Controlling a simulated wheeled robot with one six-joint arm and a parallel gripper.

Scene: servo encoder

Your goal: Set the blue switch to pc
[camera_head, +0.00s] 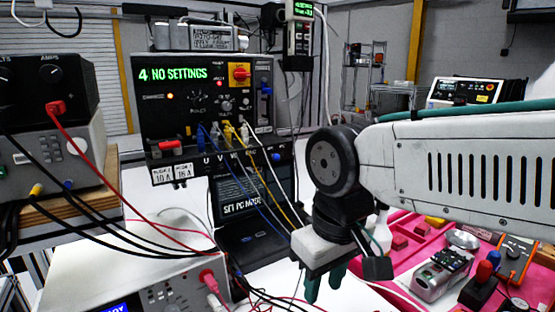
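The control box (205,105) stands left of centre with a green display reading "4 NO SETTINGS". A small blue switch (265,91) is on the right side of its front panel. Its position and any label beside it are too small to read. A laptop (250,205) below the box shows "SET PC MODE". My gripper (324,289) hangs at lower centre with its teal fingers pointing down. The fingers are apart with nothing visible between them. My gripper is right of and well below the switch, clear of the box.
Blue, yellow and white cables (252,165) run from the box front down past the laptop. A red rotary switch (239,73) is beside the blue one. A power supply (50,150) stands at left. A pink tray (410,262) with tools and meters lies at right.

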